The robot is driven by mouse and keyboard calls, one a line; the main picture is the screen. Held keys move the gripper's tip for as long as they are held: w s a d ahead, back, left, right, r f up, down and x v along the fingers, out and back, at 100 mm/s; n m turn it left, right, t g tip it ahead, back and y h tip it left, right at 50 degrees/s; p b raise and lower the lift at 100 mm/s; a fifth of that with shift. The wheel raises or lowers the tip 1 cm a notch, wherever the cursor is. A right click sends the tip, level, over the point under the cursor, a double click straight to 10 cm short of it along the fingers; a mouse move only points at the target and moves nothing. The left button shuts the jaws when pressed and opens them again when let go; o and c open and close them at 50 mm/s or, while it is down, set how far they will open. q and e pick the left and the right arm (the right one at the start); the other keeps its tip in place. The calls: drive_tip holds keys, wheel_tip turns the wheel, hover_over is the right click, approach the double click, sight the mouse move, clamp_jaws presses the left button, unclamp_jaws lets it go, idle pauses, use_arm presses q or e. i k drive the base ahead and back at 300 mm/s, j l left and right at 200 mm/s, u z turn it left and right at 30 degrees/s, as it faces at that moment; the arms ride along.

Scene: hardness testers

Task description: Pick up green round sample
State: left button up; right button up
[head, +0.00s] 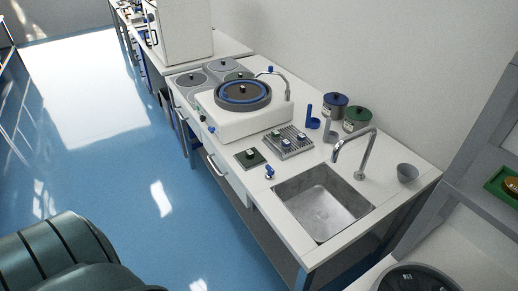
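A grey ribbed tray (292,153) lies on the white counter left of the sink and holds several small pieces (287,140). Beside it on the left is a dark green square plate (241,162) with a small pale-topped piece (250,154) on it. The pieces are too small to tell for sure which is the green round sample. On the shelf at the right edge, a green tray (492,186) holds a brownish round thing (512,185), cut by the picture edge. Neither of my grippers is in view.
The counter (235,180) carries a white polishing machine (240,118) with a round disc, a steel sink (322,205) with a curved tap (362,155), a blue-lidded jar (336,105), a green-lidded jar (357,117) and a grey cup (407,172). The blue floor (120,190) on the left is clear.

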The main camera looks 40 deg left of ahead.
sight(250, 153)
drive_tip(key=i+j, duration=0.1)
drive_tip(key=j, duration=0.95)
drive_tip(key=i+j+z, duration=0.1)
drive_tip(key=j, duration=0.95)
